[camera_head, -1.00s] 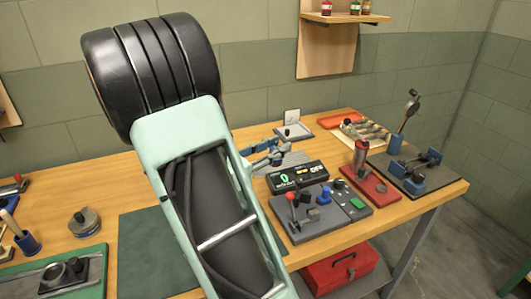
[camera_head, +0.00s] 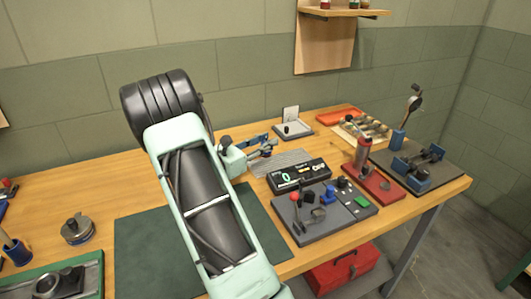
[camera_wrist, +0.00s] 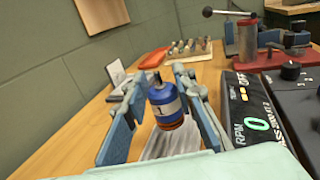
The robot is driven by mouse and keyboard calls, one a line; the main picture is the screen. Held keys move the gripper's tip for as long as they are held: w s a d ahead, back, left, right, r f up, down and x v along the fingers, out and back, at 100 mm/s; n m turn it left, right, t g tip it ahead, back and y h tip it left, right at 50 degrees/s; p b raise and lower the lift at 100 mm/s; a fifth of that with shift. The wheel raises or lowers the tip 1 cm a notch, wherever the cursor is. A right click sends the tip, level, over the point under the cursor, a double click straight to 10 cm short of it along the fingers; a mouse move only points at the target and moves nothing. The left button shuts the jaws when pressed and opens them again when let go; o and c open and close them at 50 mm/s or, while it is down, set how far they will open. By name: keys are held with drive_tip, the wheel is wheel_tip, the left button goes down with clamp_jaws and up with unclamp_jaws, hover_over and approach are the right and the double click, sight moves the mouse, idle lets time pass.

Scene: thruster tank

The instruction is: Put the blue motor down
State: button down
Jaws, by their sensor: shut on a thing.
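The blue motor (camera_wrist: 167,106) has a white band marked "1", a dark cap on top and an orange band near its base. In the wrist view it stands nearly upright between the two blue fingers of my gripper (camera_wrist: 161,82), which is shut on it. In the head view my gripper (camera_head: 263,145) is over the back middle of the bench, just above a grey ribbed plate (camera_head: 282,162). The motor cannot be made out clearly there. Whether its base touches the plate is not clear.
An RPM display box (camera_head: 299,176) stands close right of my gripper, with a control panel (camera_head: 310,222) in front. A small grey tray (camera_head: 292,130) and an orange tray (camera_head: 339,115) lie behind. A red-based press (camera_head: 371,184) stands right. The dark green mat (camera_head: 150,250) has bare room.

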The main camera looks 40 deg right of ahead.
drive_tip(key=shift+w+d+f, duration=0.4)
drive_tip(key=shift+w+f, duration=0.1)
drive_tip(key=shift+f, duration=1.8)
drive_tip(key=shift+f+b, duration=0.15)
drive_tip(key=shift+b, duration=0.2)
drive_tip(key=c, duration=1.6)
unclamp_jaws()
drive_tip(key=a, duration=1.2)
